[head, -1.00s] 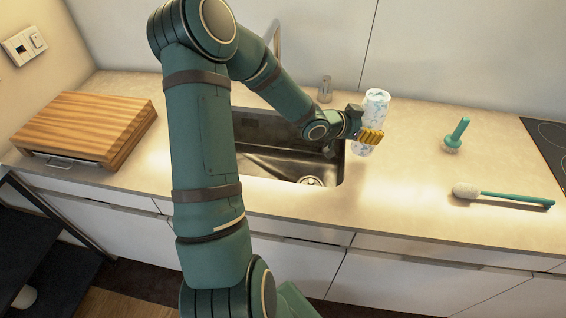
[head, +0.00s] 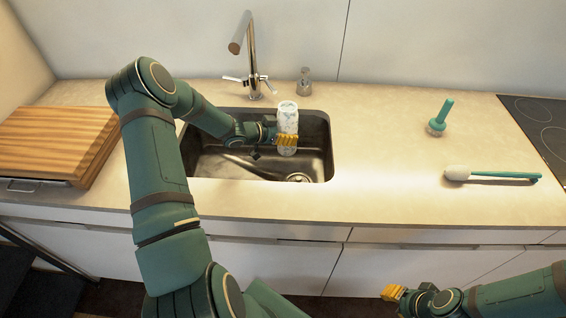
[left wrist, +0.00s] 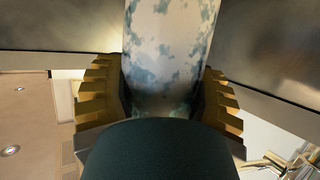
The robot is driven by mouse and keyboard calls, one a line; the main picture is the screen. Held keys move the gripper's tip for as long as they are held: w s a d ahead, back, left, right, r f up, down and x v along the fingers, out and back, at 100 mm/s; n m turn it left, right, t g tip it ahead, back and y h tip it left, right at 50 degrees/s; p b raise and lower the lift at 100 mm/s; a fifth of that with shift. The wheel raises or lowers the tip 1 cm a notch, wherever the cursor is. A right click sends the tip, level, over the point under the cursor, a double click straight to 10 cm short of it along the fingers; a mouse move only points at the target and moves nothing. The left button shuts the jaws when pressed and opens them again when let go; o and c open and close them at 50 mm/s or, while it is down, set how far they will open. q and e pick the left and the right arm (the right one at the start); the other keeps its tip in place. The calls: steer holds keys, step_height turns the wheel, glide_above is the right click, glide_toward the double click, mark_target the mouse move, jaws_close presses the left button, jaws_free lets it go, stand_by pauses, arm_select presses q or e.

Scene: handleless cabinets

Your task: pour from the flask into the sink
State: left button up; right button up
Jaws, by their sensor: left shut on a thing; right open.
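The flask (head: 287,113), white with blue-grey patches, is held upright over the sink (head: 322,150). My left gripper (head: 286,140) is shut on its lower part. In the left wrist view the flask (left wrist: 170,50) stands between the two yellow fingers of my left gripper (left wrist: 160,98), one on each side; its lower end is hidden by the dark gripper body. The inside of the flask cannot be seen. My right gripper (head: 393,292) is open and empty, low in front of the counter at the lower right.
A tall faucet (head: 247,50) stands behind the sink, with a small dispenser (head: 304,82) to its right. A wooden board (head: 50,140) lies at the left. An upright teal brush (head: 440,118), a lying brush (head: 500,175) and a cooktop (head: 545,125) are at the right.

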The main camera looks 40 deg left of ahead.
arm_select(q)
steer(key=shift+m+g+h, duration=0.3)
steer(key=shift+m+h, duration=0.1)
steer(key=s+a+f, duration=0.1)
steer(key=f, duration=0.1)
steer(key=s+a+f, duration=0.1)
steer(key=a+f, duration=0.1)
steer(key=f, duration=0.1)
steer(key=s+a+f, duration=0.1)
steer(key=f, duration=0.1)
steer(key=shift+s+a+f+b, duration=0.2)
steer(key=shift+a+f+b, duration=0.1)
steer(key=shift+a, duration=0.1)
arm_select(e)
steer(key=shift+a+f, duration=0.35)
steer(key=shift+a, duration=0.2)
arm_select(q)
steer(key=shift+r, duration=0.2)
arm_select(e)
steer(key=shift+r, duration=0.15)
